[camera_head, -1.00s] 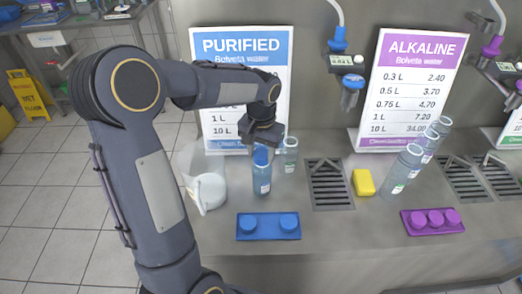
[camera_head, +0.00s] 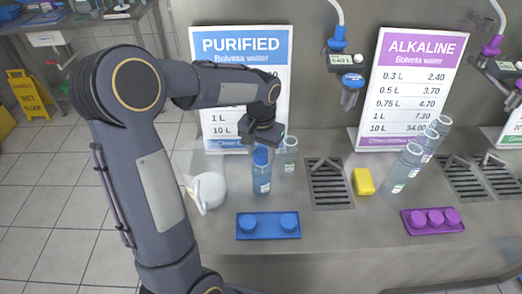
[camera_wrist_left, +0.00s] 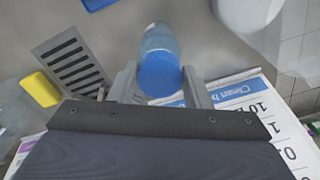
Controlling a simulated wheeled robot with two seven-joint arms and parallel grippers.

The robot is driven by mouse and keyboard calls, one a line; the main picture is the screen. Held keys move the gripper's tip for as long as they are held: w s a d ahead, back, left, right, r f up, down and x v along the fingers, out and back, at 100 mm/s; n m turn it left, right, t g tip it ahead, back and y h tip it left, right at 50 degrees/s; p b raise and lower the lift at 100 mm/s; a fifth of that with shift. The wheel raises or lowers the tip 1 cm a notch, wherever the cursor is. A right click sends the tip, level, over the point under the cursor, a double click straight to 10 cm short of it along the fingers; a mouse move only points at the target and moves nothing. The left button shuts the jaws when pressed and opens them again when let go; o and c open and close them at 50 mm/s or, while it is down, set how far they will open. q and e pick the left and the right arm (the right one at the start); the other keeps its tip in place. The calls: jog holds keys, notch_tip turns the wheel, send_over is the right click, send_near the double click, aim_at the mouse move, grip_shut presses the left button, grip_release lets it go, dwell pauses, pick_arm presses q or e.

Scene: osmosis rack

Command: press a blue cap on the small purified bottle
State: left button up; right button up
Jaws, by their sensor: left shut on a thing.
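The small purified bottle (camera_head: 262,182), blue-tinted with a pale label, stands upright on the counter in front of the PURIFIED sign. A blue cap (camera_head: 261,157) sits at its top, and it also shows in the left wrist view (camera_wrist_left: 159,75), in line with the bottle (camera_wrist_left: 158,38) beyond it. My left gripper (camera_head: 263,142) is above the bottle, shut on the blue cap, with one finger on each side of it. Whether the cap is fully seated cannot be told. My right gripper is not in view.
A clear bottle (camera_head: 290,155) stands close to the right. A blue cap tray (camera_head: 268,236) lies in front. A drain grate (camera_head: 330,200), yellow sponge (camera_head: 363,181) and purple cap tray (camera_head: 432,230) are further right.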

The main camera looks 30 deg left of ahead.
pick_arm(q)
jog(key=shift+f, duration=0.1)
jog(key=o, duration=1.6)
jog(key=shift+r, duration=0.25)
jog(key=shift+r+p, duration=2.45)
jog(key=shift+r, duration=0.45)
